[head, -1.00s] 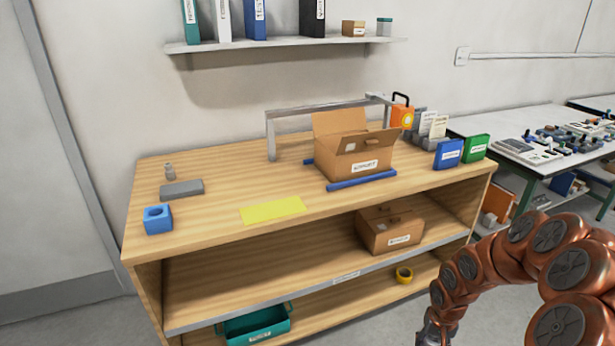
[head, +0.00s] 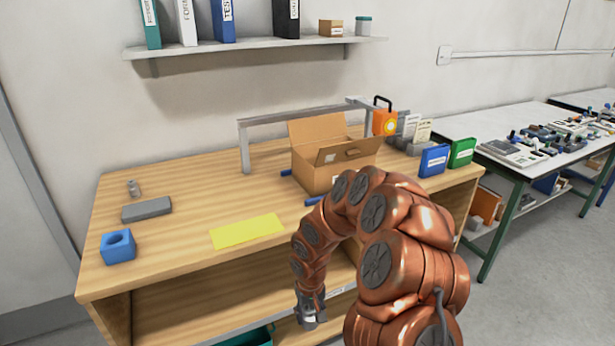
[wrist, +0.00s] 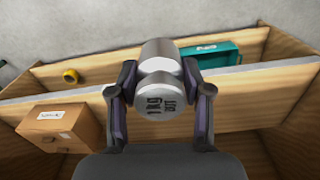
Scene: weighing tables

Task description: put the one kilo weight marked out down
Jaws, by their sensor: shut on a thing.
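My gripper (wrist: 159,84) is shut on a silvery cylindrical weight (wrist: 157,98) marked "1kg OUT" in the wrist view. A finger presses on each side of it, and its marked face points to the camera. A yellow sheet (head: 247,231) lies bare on the wooden bench top (head: 187,247), behind and left of the gripper.
A blue block with a hole (head: 118,252), a grey slab (head: 147,209) and a small metal weight (head: 134,188) stand at left. An open cardboard box (head: 315,174) stands behind my arm. A teal bin (wrist: 225,62) and brown box (wrist: 55,137) sit on shelves below.

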